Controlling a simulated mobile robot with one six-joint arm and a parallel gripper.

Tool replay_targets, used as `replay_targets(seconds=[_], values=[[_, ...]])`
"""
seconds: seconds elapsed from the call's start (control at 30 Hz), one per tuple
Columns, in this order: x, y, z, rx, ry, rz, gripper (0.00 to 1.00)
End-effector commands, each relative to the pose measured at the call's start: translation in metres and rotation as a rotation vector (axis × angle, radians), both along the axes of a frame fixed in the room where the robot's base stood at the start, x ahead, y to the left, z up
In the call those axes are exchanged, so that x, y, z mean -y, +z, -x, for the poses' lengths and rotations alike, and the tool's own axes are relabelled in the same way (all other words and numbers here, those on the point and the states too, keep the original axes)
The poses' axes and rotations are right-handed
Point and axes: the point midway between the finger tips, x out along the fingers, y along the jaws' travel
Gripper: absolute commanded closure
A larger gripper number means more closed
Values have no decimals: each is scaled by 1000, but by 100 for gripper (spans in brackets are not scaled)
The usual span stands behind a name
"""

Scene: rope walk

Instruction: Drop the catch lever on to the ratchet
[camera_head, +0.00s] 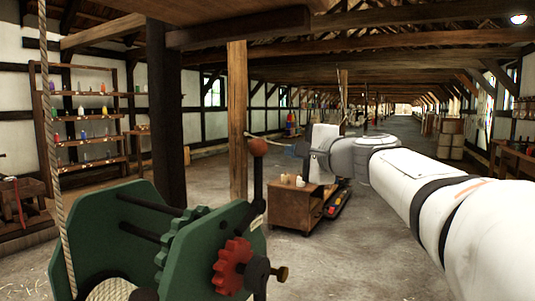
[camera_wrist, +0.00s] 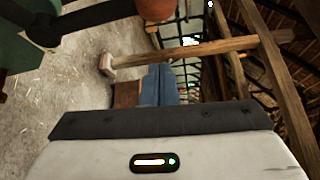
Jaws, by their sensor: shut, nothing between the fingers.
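The green winch (camera_head: 190,262) stands in the front left of the head view, with the red toothed ratchet (camera_head: 232,266) on its side. The black catch lever (camera_head: 258,185) stands nearly upright above the ratchet, topped by a red-brown ball knob (camera_head: 257,147). I cannot tell whether its lower end touches the teeth. The knob also shows at the top edge of the wrist view (camera_wrist: 155,8). My gripper (camera_head: 275,144) is shut and empty, its blue fingers pointing left, close to the right of the knob in the head view. The shut fingers also show in the wrist view (camera_wrist: 160,76).
A rope (camera_head: 50,150) runs up from the winch drum. A wooden post (camera_head: 237,120) stands behind the lever. A low brown cabinet (camera_head: 295,205) stands beyond. Open floor lies to the right, under my arm.

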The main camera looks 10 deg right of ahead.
Motion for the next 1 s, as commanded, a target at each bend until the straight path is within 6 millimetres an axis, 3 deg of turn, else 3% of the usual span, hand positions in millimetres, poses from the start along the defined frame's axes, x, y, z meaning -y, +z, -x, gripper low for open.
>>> replay_targets(seconds=[0.1,0.3,0.83,1.0], values=[[13,4,24,1,-4,0,100],[25,6,49,0,-2,0,100],[26,6,57,-10,7,14,100],[8,-14,69,-106,63,179,100]])
